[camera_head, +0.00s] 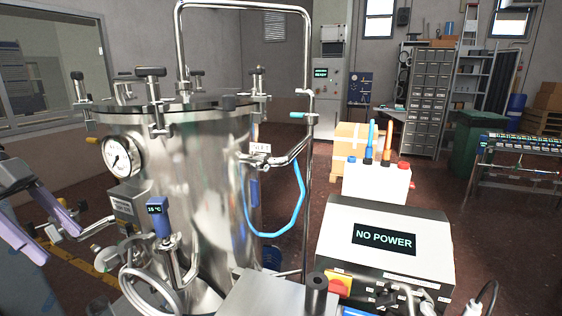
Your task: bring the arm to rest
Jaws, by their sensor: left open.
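My left arm comes in at the left edge. Its gripper (62,247) has two lilac fingers spread apart, pointing down and to the right, with nothing visible between them. The gripper is left of the large steel tank (185,170) and its round pressure gauge (122,157), and looks clear of both. My right gripper is not in view.
A white unit (385,245) reading "NO POWER" stands at right, with a white canister (376,184) behind.

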